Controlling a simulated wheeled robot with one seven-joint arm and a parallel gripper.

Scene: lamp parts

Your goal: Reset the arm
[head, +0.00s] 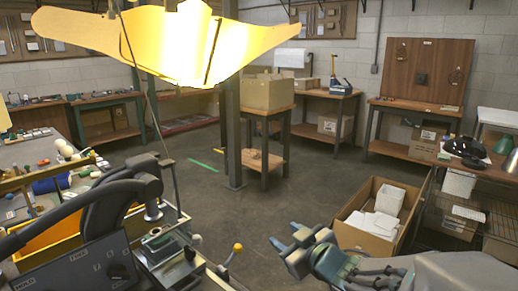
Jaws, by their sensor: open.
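My gripper (284,235) is at the lower middle of the head view, at the end of my blue-grey arm, which comes in from the bottom right. Its two fingers point left and up, with a gap between them. The jaws are open and I see nothing between them. The gripper appears above the grey floor (265,205), left of an open cardboard box (350,205). I cannot tell its exact height or distance from the box.
White items lie in the box. A black machine (85,215) and a cluttered table (25,155) fill the left. A bright yellow shade-like piece (165,45) hangs at the top. A dark post (233,110) and a wooden stand (265,115) are mid-room. A workbench (480,172) stands right.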

